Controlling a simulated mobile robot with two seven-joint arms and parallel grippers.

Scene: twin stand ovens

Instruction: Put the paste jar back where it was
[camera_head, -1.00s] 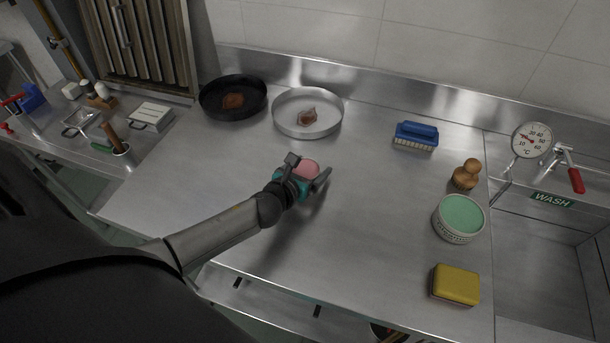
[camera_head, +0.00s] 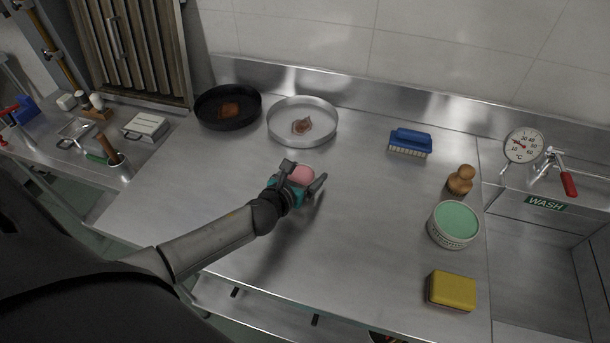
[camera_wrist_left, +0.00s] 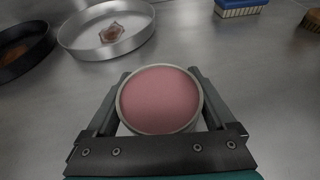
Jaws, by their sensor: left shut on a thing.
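The paste jar (camera_head: 302,173) is a small round jar with a pink top. My left gripper (camera_head: 304,175) is shut on it, one finger on each side, over the middle of the steel counter. In the left wrist view the jar's pink round top and pale rim (camera_wrist_left: 160,98) face the camera between the fingers, and its lower part is mostly hidden. I cannot tell whether the jar touches the counter. My right gripper is not in view.
Behind the jar are a steel pan (camera_head: 327,142) and a black pan (camera_head: 222,119), each with something brown inside. The counter around the gripper is clear.

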